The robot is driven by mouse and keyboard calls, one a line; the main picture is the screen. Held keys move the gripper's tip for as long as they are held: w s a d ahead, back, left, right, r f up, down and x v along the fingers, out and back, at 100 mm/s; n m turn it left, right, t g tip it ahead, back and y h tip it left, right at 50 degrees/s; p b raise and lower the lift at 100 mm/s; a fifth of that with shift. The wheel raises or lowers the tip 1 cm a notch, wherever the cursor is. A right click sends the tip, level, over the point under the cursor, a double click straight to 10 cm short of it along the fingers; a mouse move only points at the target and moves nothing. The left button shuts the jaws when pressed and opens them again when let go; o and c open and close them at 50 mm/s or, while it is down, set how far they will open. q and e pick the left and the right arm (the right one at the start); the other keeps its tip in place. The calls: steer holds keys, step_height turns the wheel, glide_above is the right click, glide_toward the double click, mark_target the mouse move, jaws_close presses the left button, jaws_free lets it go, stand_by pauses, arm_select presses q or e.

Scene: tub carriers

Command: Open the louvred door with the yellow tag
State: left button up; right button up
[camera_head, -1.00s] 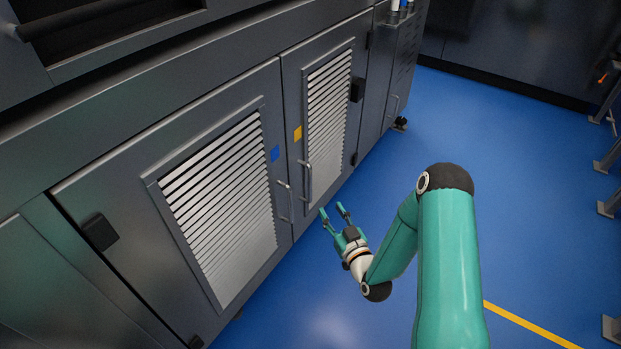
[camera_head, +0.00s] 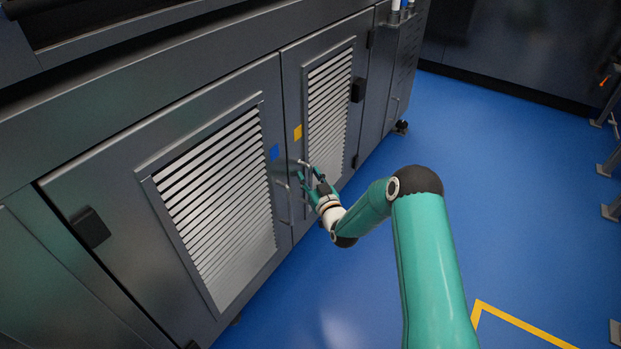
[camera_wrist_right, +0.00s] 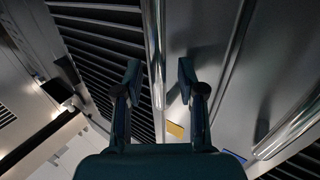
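The louvred door with the yellow tag (camera_head: 297,132) is the narrower right door (camera_head: 329,98), and it is shut. Its bar handle (camera_head: 304,163) stands on the door's left edge below the tag. My right gripper (camera_head: 311,178) is at this handle and hides part of it. In the right wrist view the open fingers (camera_wrist_right: 160,76) are on either side of the bright handle bar (camera_wrist_right: 154,40), with gaps visible. The yellow tag also shows in the right wrist view (camera_wrist_right: 175,130), just beyond the fingers. My left gripper is not in view.
A wider louvred door (camera_head: 125,180) with a blue tag (camera_head: 274,152) and its own handle (camera_head: 289,205) adjoins on the left, shut. A narrow unit on castors (camera_head: 401,80) stands right of the yellow-tag door. The blue floor (camera_head: 500,180) in front is clear.

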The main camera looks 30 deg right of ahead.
jaws_close()
stand_by(0.3)
